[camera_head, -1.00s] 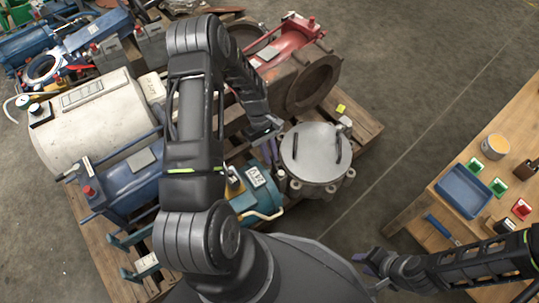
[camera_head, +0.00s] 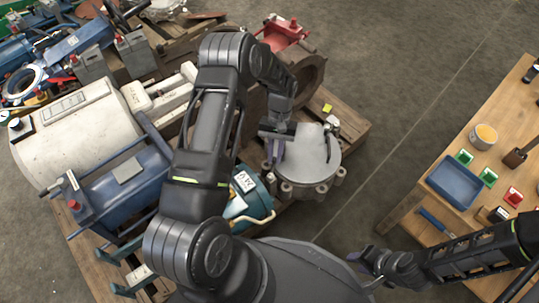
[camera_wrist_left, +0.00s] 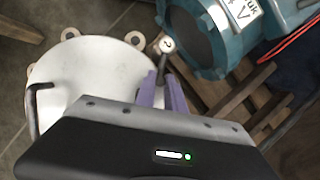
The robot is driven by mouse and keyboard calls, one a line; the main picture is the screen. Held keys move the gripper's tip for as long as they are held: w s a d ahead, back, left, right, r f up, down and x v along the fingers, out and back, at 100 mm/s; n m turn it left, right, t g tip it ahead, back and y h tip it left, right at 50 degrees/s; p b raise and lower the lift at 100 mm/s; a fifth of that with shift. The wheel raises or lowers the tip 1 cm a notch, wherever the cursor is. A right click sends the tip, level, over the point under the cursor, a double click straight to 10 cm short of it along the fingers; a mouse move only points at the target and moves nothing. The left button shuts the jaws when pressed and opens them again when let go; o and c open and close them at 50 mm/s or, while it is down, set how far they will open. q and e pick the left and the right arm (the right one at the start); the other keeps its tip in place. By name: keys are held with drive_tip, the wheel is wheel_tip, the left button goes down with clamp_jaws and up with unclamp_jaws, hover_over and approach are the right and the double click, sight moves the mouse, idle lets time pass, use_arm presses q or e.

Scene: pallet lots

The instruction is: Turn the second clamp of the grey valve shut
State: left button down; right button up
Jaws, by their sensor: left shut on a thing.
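The grey valve (camera_head: 313,158) stands on the pallet with its round, flat lid facing up, and several lugs show around its rim. Its pale lid (camera_wrist_left: 85,80) fills the left of the left wrist view. My left gripper (camera_head: 275,152) is at the lid's left edge, with purple fingers pointing down. The stem's grasped part is mostly hidden. My right gripper (camera_head: 370,262) is at the lower right, away from the valve; its jaw opening is unclear.
A teal motor (camera_head: 249,197) sits close beside the valve, left of it in the head view. A rusty flanged pipe (camera_head: 308,82) lies behind. A wooden table (camera_head: 406,207) with a blue tray (camera_head: 461,184) stands at right. The floor between is clear.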

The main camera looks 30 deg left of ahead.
use_arm(q)
drive_tip(key=d+m, duration=0.1)
drive_tip(key=d+m+y, duration=0.1)
drive_tip(key=m, duration=0.1)
drive_tip(key=shift+w+m, duration=0.2)
drive_tip(key=shift+m, duration=0.1)
drive_tip(key=shift+s+d+m+y+p, duration=0.1)
drive_tip(key=shift+d+m+y+p, duration=0.1)
drive_tip(key=shift+d+m+y, duration=0.5)
drive_tip(key=shift+s+d+m+y+p, duration=0.15)
drive_tip(key=shift+d+m+y, duration=0.1)
drive_tip(key=shift+m, duration=0.85)
drive_tip(key=c, duration=1.4)
unclamp_jaws()
drive_tip(key=shift+w+r, duration=0.1)
drive_tip(key=p+v, duration=0.2)
drive_tip(key=v, duration=0.5)
drive_tip(key=shift+r, duration=0.3)
